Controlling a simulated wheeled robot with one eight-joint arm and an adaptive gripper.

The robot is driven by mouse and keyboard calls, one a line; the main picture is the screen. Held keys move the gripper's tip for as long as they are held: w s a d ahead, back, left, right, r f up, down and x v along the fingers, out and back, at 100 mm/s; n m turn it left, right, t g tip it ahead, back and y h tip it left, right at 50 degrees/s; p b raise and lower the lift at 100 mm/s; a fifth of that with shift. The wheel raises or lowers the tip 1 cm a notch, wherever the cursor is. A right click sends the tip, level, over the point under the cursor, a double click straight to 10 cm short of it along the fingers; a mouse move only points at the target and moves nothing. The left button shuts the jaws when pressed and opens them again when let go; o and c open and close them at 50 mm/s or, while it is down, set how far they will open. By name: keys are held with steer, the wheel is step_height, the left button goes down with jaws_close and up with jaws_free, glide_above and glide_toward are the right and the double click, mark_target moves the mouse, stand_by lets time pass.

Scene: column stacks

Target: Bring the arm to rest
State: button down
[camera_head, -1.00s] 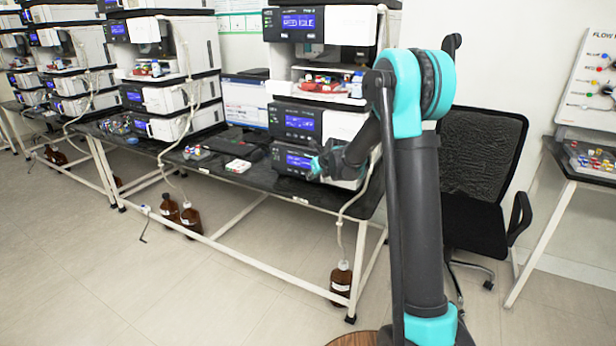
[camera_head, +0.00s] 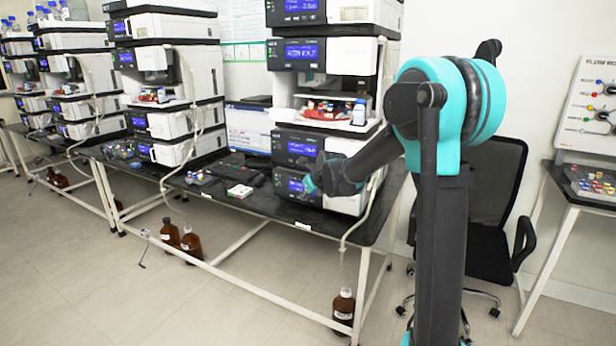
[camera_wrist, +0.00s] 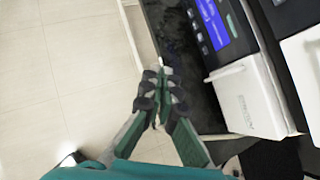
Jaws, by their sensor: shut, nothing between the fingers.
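My gripper (camera_wrist: 161,82) shows in the wrist view with its fingertips together and nothing between them. It hangs over the front edge of the black bench top (camera_wrist: 170,45), with pale floor to its left. In the head view my gripper (camera_head: 310,184) is partly hidden by the wrist and is in front of the lower instrument module with a blue screen. My arm (camera_head: 440,200) is folded, with its upper link upright and its forearm reaching left toward the bench.
The nearest instrument stack (camera_head: 335,100) stands on the black bench (camera_head: 250,207). A brown bottle (camera_head: 343,308) is on the floor below its right end. A black office chair (camera_head: 495,190) is behind my arm. A side table (camera_head: 585,200) stands at the right. Floor is clear in front.

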steer(key=s+d+f+n+g+h, duration=0.1)
steer(key=s+d+f+n, duration=0.3)
steer(key=s+d+n, duration=0.3)
steer(key=s+d+f+n+g+h, duration=0.1)
steer(key=s+d+f+n, duration=0.3)
steer(key=s+d+n, duration=0.3)
steer(key=s+d+f+n+g+h, duration=0.1)
steer(key=s+d+f+n, duration=0.3)
steer(key=s+n, duration=1)
steer(key=s+d+h, duration=0.1)
steer(key=s+d, duration=0.2)
steer(key=s, duration=0.6)
steer(key=shift+s+n, duration=0.3)
steer(key=shift+s, duration=0.1)
steer(key=shift+d+f, duration=0.1)
